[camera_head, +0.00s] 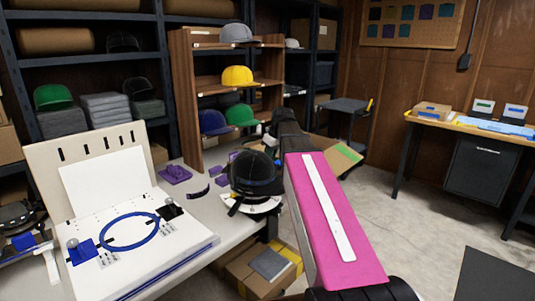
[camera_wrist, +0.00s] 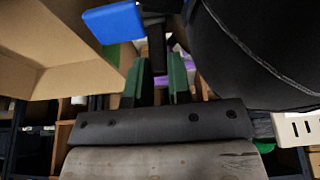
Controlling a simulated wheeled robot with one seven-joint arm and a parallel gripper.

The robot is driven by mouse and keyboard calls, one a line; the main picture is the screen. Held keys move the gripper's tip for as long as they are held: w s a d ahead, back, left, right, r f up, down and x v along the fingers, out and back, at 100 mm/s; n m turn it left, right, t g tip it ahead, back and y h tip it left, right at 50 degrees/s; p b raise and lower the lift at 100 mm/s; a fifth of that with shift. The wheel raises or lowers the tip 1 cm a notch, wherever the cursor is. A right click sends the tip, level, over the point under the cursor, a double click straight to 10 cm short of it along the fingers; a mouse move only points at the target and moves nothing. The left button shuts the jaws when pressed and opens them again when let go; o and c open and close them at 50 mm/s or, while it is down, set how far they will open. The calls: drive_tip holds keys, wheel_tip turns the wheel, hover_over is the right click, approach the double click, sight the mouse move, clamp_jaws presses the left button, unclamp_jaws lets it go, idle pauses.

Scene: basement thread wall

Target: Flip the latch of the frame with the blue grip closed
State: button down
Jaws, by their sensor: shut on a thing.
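In the wrist view a blue grip (camera_wrist: 115,22) shows at the upper left, and a dark upright bar (camera_wrist: 157,45), seemingly the latch, stands beside it. My gripper (camera_wrist: 160,72) has its two green fingers on either side of this bar and is shut on it. The exact contact is small and dark. A black cap (camera_wrist: 265,45) fills the upper right, close to the fingers. In the head view the black cap (camera_head: 254,172) sits over a white base (camera_head: 262,206) at the table's edge. My arm covers the fingers there, and I cannot make out the blue grip.
A white board (camera_head: 130,255) with a blue hoop (camera_head: 130,232) stands on the table at left. Purple pieces (camera_head: 174,174) lie behind it. A wooden cap shelf (camera_head: 190,100) stands at the back.

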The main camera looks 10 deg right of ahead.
drive_tip(key=shift+s+d+f+t+y, duration=0.1)
drive_tip(key=shift+s+d+t+y, duration=0.15)
drive_tip(key=shift+s+t+y, duration=0.25)
drive_tip(key=shift+s+d+f+t+y, duration=0.1)
drive_tip(key=shift+s+d+t+y, duration=0.2)
drive_tip(key=shift+s+t, duration=0.25)
drive_tip(key=shift+s+d+t+y, duration=0.15)
drive_tip(key=shift+t+y, duration=0.35)
drive_tip(key=shift+t, duration=0.25)
drive_tip(key=c, duration=1.3)
unclamp_jaws()
drive_tip(key=v, duration=1)
drive_tip(key=shift+s+d+r, duration=0.15)
drive_tip(key=shift+s+r, duration=0.05)
